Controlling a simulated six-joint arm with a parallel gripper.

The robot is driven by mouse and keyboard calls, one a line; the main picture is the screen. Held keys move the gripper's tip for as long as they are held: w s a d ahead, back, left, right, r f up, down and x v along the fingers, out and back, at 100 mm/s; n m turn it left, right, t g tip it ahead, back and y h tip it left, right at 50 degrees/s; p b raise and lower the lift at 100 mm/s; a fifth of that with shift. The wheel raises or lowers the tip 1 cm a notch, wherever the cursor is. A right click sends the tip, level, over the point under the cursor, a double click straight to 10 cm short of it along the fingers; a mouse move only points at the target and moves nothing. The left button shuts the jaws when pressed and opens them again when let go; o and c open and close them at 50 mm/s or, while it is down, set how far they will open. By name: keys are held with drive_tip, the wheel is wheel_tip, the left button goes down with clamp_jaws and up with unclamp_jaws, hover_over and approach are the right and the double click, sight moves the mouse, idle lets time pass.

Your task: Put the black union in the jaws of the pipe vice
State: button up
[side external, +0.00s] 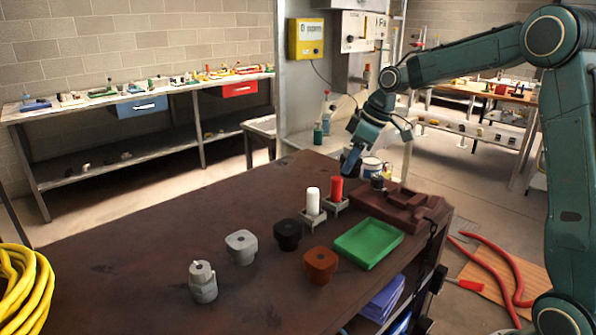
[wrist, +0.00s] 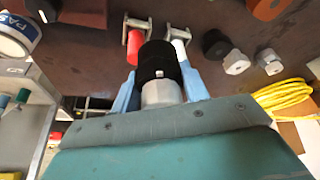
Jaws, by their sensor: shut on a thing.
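My gripper (wrist: 158,85) is shut on a black, rough-sided cylinder (wrist: 158,60), which I take for the black union. A grey round part lies at its near end. In the side view my gripper (side external: 376,146) is above the table's far edge; what it holds is not clear there. A dark red fixture (side external: 408,201) at the table's right end may be the pipe vice; I cannot make out its jaws. A black octagonal-topped fitting (side external: 288,231) stands on the table, apart from my gripper; it also shows in the wrist view (wrist: 215,45).
Red (side external: 336,189) and white (side external: 313,201) cylinders stand in grey brackets close to my gripper. A green tray (side external: 368,243), grey fitting (side external: 241,246), brown fitting (side external: 320,263) and notched grey piece (side external: 203,282) are on the table.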

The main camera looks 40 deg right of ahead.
drive_tip(key=s+d+f+m+h, duration=0.1)
drive_tip(key=s+d+m, duration=0.2)
drive_tip(key=d, duration=0.5)
drive_tip(key=s+d+f+m+h, duration=0.1)
drive_tip(key=s+d+f+m, duration=0.1)
drive_tip(key=d, duration=0.6)
drive_tip(key=shift+s+m+t, duration=0.4)
drive_tip(key=shift+s+m, duration=0.1)
drive_tip(key=shift+s, duration=0.5)
drive_tip(key=shift+f, duration=0.15)
drive_tip(key=shift+f, duration=3.25)
drive_tip(key=shift+f, duration=0.25)
